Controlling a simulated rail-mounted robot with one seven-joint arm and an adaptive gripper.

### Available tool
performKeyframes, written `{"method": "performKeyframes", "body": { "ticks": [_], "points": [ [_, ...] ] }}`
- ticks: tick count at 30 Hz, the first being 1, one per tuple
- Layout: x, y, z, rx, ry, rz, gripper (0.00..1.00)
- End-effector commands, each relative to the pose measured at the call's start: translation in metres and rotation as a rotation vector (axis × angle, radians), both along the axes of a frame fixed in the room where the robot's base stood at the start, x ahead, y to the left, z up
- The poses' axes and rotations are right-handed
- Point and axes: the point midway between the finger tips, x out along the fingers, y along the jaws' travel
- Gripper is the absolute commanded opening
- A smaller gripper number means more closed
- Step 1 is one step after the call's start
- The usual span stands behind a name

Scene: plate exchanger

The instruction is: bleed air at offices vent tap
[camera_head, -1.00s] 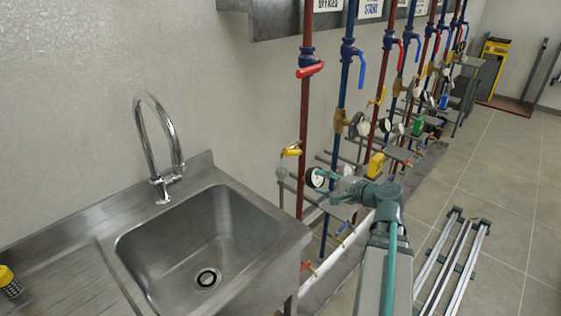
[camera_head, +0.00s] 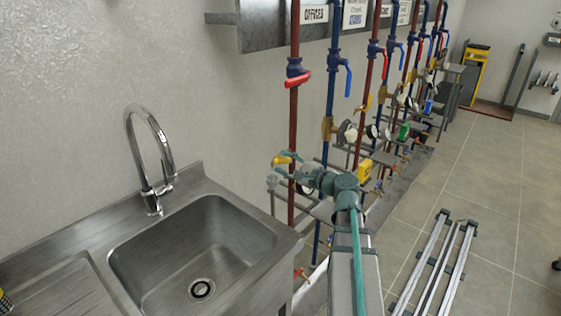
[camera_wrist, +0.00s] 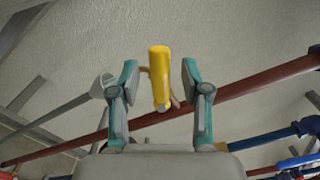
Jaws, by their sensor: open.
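The offices sign (camera_head: 314,13) hangs on the rail above the first red pipe (camera_head: 293,120). A small tap with a yellow handle (camera_head: 283,159) sits low on that pipe's left side. It also shows in the wrist view as a yellow lever (camera_wrist: 159,77). My gripper (camera_head: 279,170) is beside this tap in the head view. In the wrist view my gripper (camera_wrist: 159,80) is open, with one teal finger on each side of the yellow lever. No contact shows. The tap's body is partly hidden behind my gripper in the head view.
A steel sink (camera_head: 195,255) with a curved faucet (camera_head: 150,155) stands at the left. A red lever (camera_head: 298,79) is higher on the same pipe. More pipes with valves and gauges crowd the right. Grey rails (camera_head: 435,262) lie on open tiled floor.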

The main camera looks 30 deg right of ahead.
Motion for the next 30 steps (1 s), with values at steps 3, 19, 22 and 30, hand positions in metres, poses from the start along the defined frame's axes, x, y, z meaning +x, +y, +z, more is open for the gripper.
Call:
{"method": "performKeyframes", "body": {
  "ticks": [3,19,22,30],
  "points": [
    [0.012,0.004,0.0,0.0,0.0,0.0,0.47],
    [0.017,0.008,0.0,-0.001,0.0,-0.001,0.27],
    [0.017,0.007,0.0,-0.001,0.0,-0.001,0.1],
    [0.017,0.007,0.0,0.0,0.0,-0.001,0.0]
  ]
}}
